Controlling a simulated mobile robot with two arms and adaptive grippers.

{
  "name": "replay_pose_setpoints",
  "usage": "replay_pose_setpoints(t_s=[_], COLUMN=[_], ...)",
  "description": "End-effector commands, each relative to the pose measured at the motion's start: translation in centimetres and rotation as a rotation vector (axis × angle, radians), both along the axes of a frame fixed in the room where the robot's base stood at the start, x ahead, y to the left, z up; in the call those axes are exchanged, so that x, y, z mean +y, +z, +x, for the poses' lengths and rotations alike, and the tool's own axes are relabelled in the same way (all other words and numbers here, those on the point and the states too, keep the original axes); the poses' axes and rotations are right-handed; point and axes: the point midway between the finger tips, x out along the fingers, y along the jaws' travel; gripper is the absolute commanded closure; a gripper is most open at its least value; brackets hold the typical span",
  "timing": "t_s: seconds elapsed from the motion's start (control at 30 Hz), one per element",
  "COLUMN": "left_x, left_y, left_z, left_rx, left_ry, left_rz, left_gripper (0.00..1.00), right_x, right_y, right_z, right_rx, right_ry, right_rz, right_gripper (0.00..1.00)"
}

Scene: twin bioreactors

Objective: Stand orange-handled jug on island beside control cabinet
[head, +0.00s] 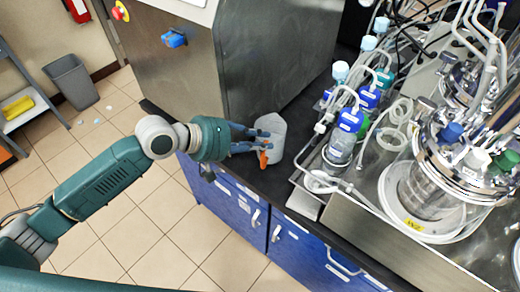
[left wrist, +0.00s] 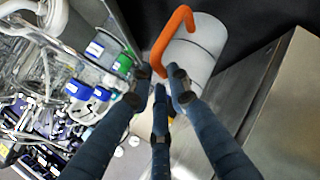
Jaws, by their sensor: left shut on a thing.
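The jug (head: 272,128) is a pale grey-white vessel with an orange handle (head: 263,157). It is upright at the black top of the island (head: 272,183), beside the steel control cabinet (head: 225,65). I cannot tell whether its base touches the top. My left gripper (head: 254,139) reaches in from the left and is shut on the jug at its handle side. In the left wrist view the jug (left wrist: 205,42) and its handle (left wrist: 172,38) are just beyond the fingertips (left wrist: 165,82), which partly hide the handle's lower end. My right gripper is not in view.
A steel tray (head: 345,208) with blue-capped bottles (head: 340,148) and a glass bioreactor (head: 425,190) stands close right of the jug. Tubing hangs around it. Blue drawers (head: 235,200) lie below. A grey bin (head: 72,80) stands on the tiled floor.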

Motion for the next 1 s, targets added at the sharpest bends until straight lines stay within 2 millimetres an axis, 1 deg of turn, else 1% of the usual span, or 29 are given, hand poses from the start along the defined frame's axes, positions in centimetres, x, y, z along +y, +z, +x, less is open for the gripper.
replay_pose_setpoints(t_s=[0.07, 0.2, 0.3, 0.67, 0.7, 0.8, 1.0], left_x=[0.0, 0.0, 0.0, 0.0, 0.0, 0.0, 0.0], left_y=[-0.7, -2.9, -3.9, -4.4, -4.6, -4.6, -4.6], left_z=[0.0, 0.0, 0.0, 0.0, 0.0, 0.0, 0.0], left_rx=[0.000, 0.002, 0.000, -0.002, 0.001, 0.001, 0.001], left_ry=[0.000, 0.001, 0.001, 0.000, 0.000, 0.000, 0.000], left_rz=[-0.001, -0.002, -0.001, -0.001, 0.001, 0.001, 0.001], left_gripper=[1.00, 1.00, 1.00, 1.00, 0.81, 0.64, 0.64], right_x=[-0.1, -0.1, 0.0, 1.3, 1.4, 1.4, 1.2], right_y=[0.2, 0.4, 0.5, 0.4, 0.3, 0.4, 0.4], right_z=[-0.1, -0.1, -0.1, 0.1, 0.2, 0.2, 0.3], right_rx=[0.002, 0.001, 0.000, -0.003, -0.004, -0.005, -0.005], right_ry=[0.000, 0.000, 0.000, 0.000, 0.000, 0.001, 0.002], right_rz=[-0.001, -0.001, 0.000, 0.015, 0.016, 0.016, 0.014], right_gripper=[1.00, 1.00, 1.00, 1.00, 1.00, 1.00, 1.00])
